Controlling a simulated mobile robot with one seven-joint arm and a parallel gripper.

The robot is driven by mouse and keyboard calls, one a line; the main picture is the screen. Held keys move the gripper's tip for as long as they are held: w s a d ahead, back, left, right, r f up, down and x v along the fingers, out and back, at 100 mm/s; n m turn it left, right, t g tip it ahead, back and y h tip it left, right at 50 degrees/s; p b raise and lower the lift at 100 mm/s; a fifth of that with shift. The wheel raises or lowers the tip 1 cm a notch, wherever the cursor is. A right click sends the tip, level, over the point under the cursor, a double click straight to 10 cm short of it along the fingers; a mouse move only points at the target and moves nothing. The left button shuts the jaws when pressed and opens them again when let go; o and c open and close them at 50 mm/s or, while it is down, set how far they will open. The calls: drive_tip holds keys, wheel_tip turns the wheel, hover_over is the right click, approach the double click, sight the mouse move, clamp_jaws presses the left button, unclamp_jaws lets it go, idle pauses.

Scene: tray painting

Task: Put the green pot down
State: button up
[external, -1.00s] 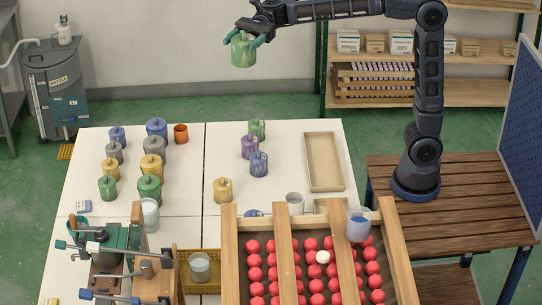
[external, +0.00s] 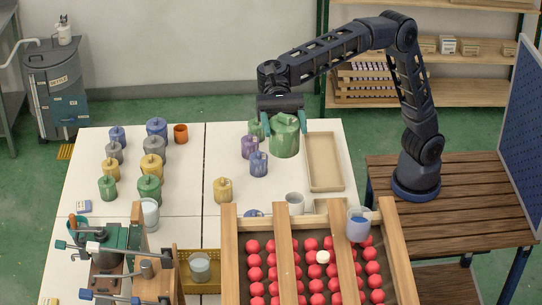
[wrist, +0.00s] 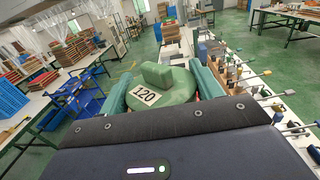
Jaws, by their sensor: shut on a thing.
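My gripper (external: 294,122) is shut on a large green pot (external: 284,140) and holds it upright near the back right of the white table (external: 330,127). I cannot tell whether the pot's base touches the table. In the wrist view, the green pot (wrist: 165,88) fills the space between the two teal fingers, with a label "120" on its lid. A smaller green pot (external: 256,128) stands just left of it, partly hidden by my gripper. Another two green pots, a larger one (external: 149,188) and a smaller one (external: 107,187), stand at the left of the table.
A purple pot (external: 249,147), a blue pot (external: 259,164) and a yellow pot (external: 222,190) stand left of the held pot. An empty wooden tray (external: 324,162) lies to its right. A rack of red balls (external: 285,209) stands in front.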

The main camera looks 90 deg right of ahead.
drive_tip(key=s+a+n+g+h, duration=0.1)
drive_tip(key=s+a+n+g, duration=0.4)
drive_tip(key=s+a, duration=1.45)
drive_tip(key=shift+m+g, duration=0.4)
drive_tip(key=shift+m, duration=0.2)
drive_tip(key=f, duration=0.8)
drive_tip(key=w+a+f, duration=0.1)
drive_tip(key=f, duration=1.7)
drive_tip(key=shift+w+a, duration=0.35)
drive_tip(key=shift+w, duration=0.05)
drive_tip(key=o, duration=1.2)
drive_tip(key=shift+f, duration=0.1)
drive_tip(key=shift+o, duration=0.2)
